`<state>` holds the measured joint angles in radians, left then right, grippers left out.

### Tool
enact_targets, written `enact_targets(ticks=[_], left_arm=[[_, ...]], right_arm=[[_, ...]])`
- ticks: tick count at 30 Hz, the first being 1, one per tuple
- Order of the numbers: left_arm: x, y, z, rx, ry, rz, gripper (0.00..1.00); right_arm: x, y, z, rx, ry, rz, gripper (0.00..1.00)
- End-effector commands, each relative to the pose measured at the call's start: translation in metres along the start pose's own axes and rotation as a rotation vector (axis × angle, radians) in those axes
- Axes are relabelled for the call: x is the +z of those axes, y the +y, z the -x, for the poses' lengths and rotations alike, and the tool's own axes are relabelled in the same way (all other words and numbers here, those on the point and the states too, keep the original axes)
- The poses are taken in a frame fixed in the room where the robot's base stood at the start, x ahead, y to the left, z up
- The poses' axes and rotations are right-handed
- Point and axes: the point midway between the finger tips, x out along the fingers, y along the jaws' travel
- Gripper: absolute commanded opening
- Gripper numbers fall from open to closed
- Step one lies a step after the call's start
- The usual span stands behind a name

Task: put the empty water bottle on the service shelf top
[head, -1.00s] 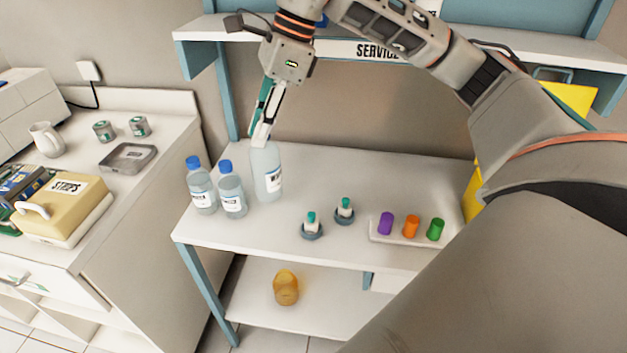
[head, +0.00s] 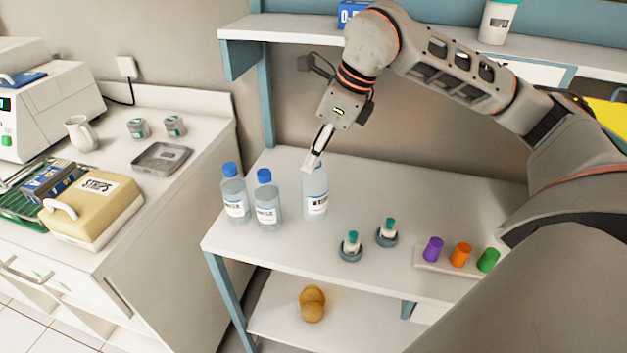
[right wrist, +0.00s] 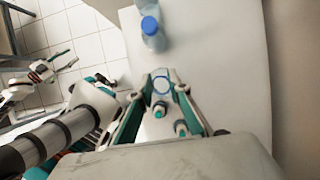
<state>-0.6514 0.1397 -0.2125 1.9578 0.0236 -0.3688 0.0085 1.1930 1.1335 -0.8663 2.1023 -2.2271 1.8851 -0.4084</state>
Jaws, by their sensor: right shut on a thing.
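The clear, uncapped water bottle (head: 315,197) with a white label is upright over the white middle surface of the service shelf (head: 365,180). I cannot tell whether its base touches. My right gripper (head: 313,163) points down and is shut on its top. The right wrist view shows the bottle's round mouth (right wrist: 161,87) between the fingers. Two blue-capped bottles, one (head: 235,195) further left and one (head: 267,203) nearer, stand beside it. My left gripper (right wrist: 48,70) shows small at the left of the right wrist view; its opening is unclear.
Two teal-topped vials (head: 351,245) (head: 387,232) in round holders stand to the right, then a white rack (head: 425,260) with purple, orange and green caps. An upper shelf (head: 290,32) overhangs behind. An amber object (head: 312,303) lies on the lower shelf. Surface behind the vials is clear.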

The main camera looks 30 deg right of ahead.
Motion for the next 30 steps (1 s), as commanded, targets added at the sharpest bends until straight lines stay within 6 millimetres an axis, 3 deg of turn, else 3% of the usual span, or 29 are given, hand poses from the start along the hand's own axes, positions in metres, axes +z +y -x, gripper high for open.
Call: enact_targets(ticks=[3, 9, 16, 27, 28, 30], left_arm=[[-0.002, -0.001, -0.002, -0.002, 0.005, -0.003, 0.40], [-0.010, -0.003, -0.002, -0.006, 0.019, -0.006, 0.40], [-0.005, -0.003, -0.004, -0.007, 0.014, -0.008, 0.40], [-0.003, -0.004, -0.004, -0.007, 0.011, -0.010, 0.40], [-0.003, -0.004, -0.005, -0.008, 0.011, -0.010, 0.40], [-0.003, -0.004, -0.004, -0.008, 0.012, -0.010, 0.40]], right_arm=[[-0.006, 0.000, -0.015, 0.001, 0.000, -0.001, 0.00], [-0.010, 0.000, -0.025, 0.001, 0.000, 0.001, 0.00], [-0.022, 0.000, -0.053, 0.001, 0.001, 0.000, 0.00], [-0.023, -0.001, -0.058, 0.000, -0.001, 0.001, 0.00], [-0.024, -0.001, -0.058, 0.000, -0.001, 0.001, 0.20], [-0.023, -0.001, -0.057, 0.000, -0.001, 0.001, 0.35]])
